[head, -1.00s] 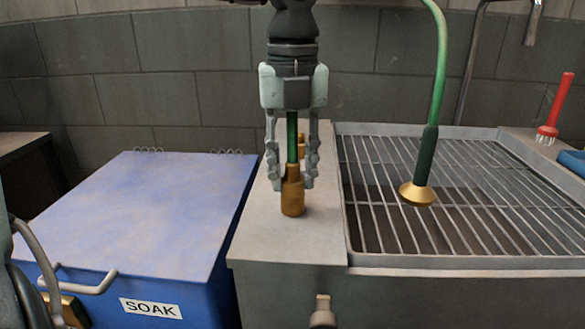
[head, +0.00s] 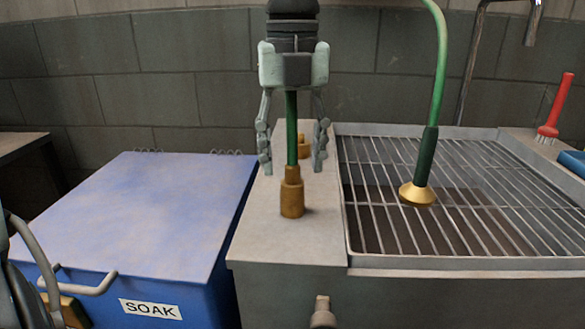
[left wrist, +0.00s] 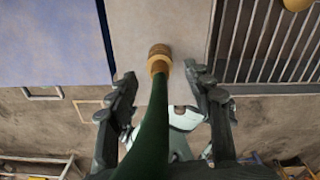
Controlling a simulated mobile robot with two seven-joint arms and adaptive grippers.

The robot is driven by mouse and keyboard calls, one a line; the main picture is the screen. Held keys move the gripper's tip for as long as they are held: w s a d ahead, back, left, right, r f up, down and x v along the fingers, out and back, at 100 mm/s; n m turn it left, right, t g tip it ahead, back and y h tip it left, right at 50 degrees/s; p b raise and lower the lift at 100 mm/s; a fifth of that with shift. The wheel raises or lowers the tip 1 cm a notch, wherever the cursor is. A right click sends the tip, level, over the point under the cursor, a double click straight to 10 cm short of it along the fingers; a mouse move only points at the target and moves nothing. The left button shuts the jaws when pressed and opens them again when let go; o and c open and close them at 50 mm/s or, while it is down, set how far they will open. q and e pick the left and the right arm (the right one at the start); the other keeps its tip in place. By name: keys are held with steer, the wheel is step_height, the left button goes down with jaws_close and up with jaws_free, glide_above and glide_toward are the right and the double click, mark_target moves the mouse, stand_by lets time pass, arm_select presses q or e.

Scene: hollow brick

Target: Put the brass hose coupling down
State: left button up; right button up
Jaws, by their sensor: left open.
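The brass hose coupling (head: 292,196) stands upright on the grey ledge (head: 285,238) between the blue box and the sink, with a green hose (head: 291,130) rising from its top. My left gripper (head: 292,168) is open above it, its fingers apart on either side of the hose and touching neither hose nor coupling. In the left wrist view the coupling (left wrist: 159,58) shows beyond the open fingertips, with the green hose (left wrist: 150,130) running between them. My right gripper is not seen.
A blue lidded box (head: 140,215) marked SOAK stands left of the ledge. A wire-rack sink (head: 355,255) lies to the right, with a brass-tipped green hose (head: 417,193) hanging over it. A second brass piece (head: 301,146) sits behind the coupling. A red brush (head: 555,110) stands far right.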

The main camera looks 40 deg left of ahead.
arm_select(q)
step_height(320, 180, up, 9)
steer(key=shift+r, duration=0.15)
